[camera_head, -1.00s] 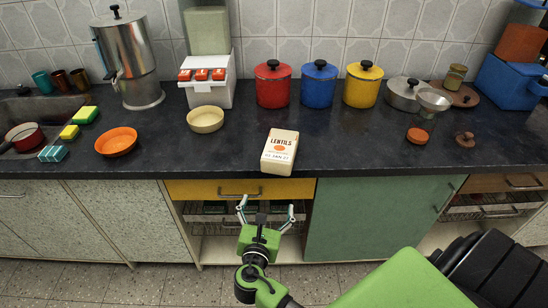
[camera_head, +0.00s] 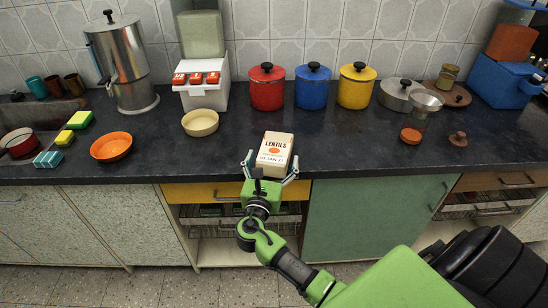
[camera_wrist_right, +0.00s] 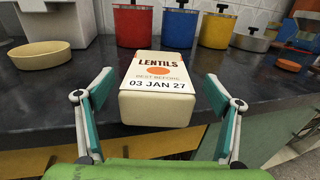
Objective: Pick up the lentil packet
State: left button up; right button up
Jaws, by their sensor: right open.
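The lentil packet (camera_head: 275,152) is a cream block with an orange spot and the word LENTILS, lying flat near the front edge of the dark counter. In the right wrist view the packet (camera_wrist_right: 157,90) is centred ahead, its near end showing between and beyond my fingers. My right gripper (camera_head: 269,166) is open at the counter's front edge, its fingers to either side of the packet's near end. In the right wrist view the gripper (camera_wrist_right: 160,105) shows a gap between each finger and the packet. My left gripper is not in view.
A yellow bowl (camera_head: 200,122) stands to the left of the packet, and an orange bowl (camera_head: 111,147) farther left. Red (camera_head: 267,88), blue (camera_head: 312,87) and yellow (camera_head: 357,87) canisters stand behind it. The counter (camera_head: 345,145) right of the packet is clear.

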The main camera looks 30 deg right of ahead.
aim_at(275, 147)
jog(key=x, duration=0.3)
jog(key=shift+w+d, duration=0.15)
jog(key=shift+w, duration=0.15)
jog(key=c, duration=1.5)
